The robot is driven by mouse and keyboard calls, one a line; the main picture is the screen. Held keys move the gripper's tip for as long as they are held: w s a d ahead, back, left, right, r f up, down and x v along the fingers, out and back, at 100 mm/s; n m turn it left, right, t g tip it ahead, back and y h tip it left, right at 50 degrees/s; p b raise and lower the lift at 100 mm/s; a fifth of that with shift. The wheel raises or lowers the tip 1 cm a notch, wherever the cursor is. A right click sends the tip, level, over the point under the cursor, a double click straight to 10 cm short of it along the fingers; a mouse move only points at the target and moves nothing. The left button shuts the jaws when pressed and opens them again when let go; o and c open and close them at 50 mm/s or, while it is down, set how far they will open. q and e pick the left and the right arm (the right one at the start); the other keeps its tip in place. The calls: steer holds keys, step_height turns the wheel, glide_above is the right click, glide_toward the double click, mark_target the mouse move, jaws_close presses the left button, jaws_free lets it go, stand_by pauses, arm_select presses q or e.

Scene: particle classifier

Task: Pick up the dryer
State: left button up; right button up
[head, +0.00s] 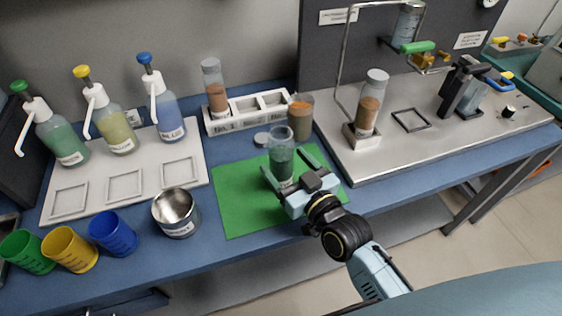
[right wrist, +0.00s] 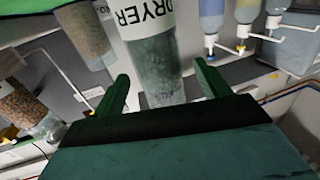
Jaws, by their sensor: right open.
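The dryer (head: 281,157) is a clear cylinder with dark green contents, standing upright on the green mat (head: 237,205). In the right wrist view the dryer (right wrist: 155,62) shows its "DRYER" label and lies between the two green fingers. My right gripper (head: 286,164) is open, with one finger on each side of the dryer's lower part. In the right wrist view a gap shows between each finger of the gripper (right wrist: 162,78) and the dryer. My left gripper is not in view.
A jar of brown grains (head: 300,117) stands close behind the dryer, with a small grey lid (head: 262,139) beside it. A metal can (head: 177,214) stands left of the mat. A white rack (head: 246,122) holds a brown-filled tube (head: 214,88). The mat's left half is clear.

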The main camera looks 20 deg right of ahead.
steer(key=x, duration=0.4)
steer(key=shift+b, duration=0.3)
steer(key=shift+w+a, duration=0.1)
steer(key=shift+w, duration=0.2)
steer(key=c, duration=1.2)
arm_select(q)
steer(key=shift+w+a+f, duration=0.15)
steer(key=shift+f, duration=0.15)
arm_select(e)
steer(key=shift+c, duration=0.2)
steer(key=shift+r, duration=0.15)
